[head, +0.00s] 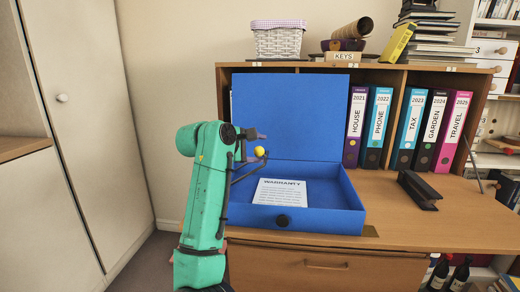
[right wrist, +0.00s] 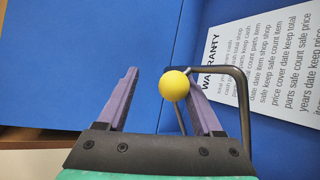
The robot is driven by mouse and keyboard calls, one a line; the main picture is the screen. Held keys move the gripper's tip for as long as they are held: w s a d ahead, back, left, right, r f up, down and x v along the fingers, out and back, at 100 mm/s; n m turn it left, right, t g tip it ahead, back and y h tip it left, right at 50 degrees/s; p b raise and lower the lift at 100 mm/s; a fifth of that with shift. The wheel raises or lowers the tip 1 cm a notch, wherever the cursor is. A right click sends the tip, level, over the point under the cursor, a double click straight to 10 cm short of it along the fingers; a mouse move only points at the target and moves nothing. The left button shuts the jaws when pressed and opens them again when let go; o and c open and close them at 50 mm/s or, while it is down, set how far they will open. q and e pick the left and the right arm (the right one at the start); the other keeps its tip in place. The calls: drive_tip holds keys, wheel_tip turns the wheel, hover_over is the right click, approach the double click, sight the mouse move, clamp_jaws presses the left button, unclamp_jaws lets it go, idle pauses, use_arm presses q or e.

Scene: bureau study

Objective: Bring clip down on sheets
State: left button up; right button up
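The clip is a dark wire lever (head: 244,174) with a yellow ball knob (head: 259,151), standing raised at the left of the open blue box file (head: 330,226). A white WARRANTY sheet (head: 281,192) lies in the box below it. My right gripper (head: 257,146) is at the knob. In the right wrist view its purple fingers are apart, with the yellow knob (right wrist: 174,85) between them, nearer the right finger. The wire (right wrist: 243,105) bends around past that finger. I cannot tell whether they touch. The sheet (right wrist: 270,62) lies beyond. My left gripper is not in view.
The box's lid (head: 290,110) stands open against the shelf. Binders (head: 377,125) stand upright at the back right. A dark hole-punch-like bar (head: 418,190) lies on the desk (head: 440,225) to the right. A basket (head: 278,40) sits on top of the shelf.

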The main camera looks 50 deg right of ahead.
drive_tip(key=v, duration=1.4)
drive_tip(key=shift+a, duration=0.2)
